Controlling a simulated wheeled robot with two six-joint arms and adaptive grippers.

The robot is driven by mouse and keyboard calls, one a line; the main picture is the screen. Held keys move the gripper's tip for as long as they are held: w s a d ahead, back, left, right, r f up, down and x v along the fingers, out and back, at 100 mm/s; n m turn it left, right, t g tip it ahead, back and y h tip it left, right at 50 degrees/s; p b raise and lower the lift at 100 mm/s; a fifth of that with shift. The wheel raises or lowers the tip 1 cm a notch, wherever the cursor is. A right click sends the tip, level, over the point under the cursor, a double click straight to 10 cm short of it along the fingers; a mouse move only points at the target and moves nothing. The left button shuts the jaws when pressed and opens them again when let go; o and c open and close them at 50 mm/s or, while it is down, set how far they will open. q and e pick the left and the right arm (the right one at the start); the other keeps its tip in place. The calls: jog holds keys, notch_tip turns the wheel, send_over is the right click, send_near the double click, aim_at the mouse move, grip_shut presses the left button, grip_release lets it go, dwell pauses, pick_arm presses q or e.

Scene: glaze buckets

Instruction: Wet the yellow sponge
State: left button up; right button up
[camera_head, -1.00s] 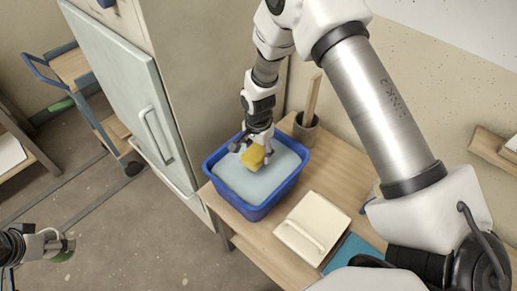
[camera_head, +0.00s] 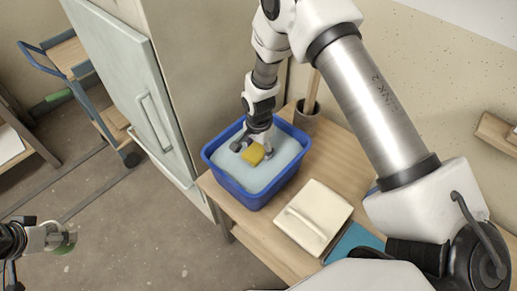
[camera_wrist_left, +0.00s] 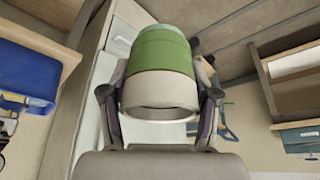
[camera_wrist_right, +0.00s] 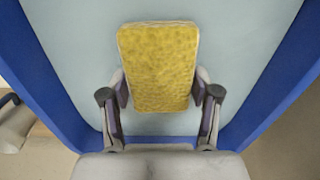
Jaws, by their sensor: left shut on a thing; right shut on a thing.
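The yellow sponge (camera_head: 253,155) is inside the blue tub (camera_head: 243,199), at the pale blue water surface. My right gripper (camera_head: 257,146) points down into the tub and is shut on the sponge. The sponge also shows between its fingers in the right wrist view (camera_wrist_right: 158,65), with pale water around it. How deep it sits in the water I cannot tell. My left gripper (camera_head: 58,239), at the far left above the floor, is shut on a cup-like container (camera_wrist_left: 160,60) with a green band and off-white lower part.
The tub stands on a wooden table (camera_head: 345,150). A white lidded box (camera_head: 312,217), a blue flat item (camera_head: 352,243) and a grey pot (camera_head: 306,121) with a wooden stick stand close by. A pale door (camera_head: 130,80) and a blue-framed cart (camera_head: 85,80) are at left.

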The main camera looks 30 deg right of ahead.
aim_at(258, 148)
jog(key=shift+r, duration=0.1)
dwell(0.3)
